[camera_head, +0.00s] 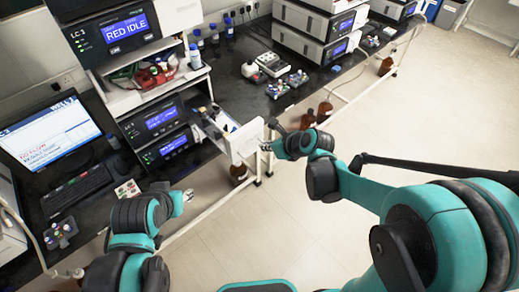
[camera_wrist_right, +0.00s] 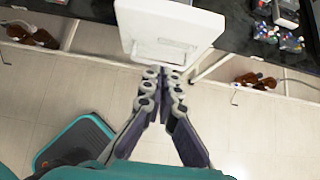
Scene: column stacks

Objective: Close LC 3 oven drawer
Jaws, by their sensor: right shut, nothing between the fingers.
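The LC 3 stack (camera_head: 105,35) stands at the left of the bench. Its white oven drawer (camera_head: 240,140) is pulled out over the bench's front edge, with small items inside. In the right wrist view the white drawer front (camera_wrist_right: 170,22) fills the top middle. My right gripper (camera_head: 266,146) is at the outer face of the drawer front. In the wrist view its fingertips (camera_wrist_right: 166,67) are together and empty, at the panel's lower edge; whether they touch it I cannot tell. My left gripper (camera_head: 187,196) is low at the left, in front of the bench, its fingers too small to read.
A monitor (camera_head: 48,135) and keyboard (camera_head: 75,188) stand left of the stack. Bottles (camera_head: 213,38) and vial racks (camera_head: 277,88) stand on the bench to the right. Brown bottles (camera_head: 324,110) are below the bench. The floor in front is clear.

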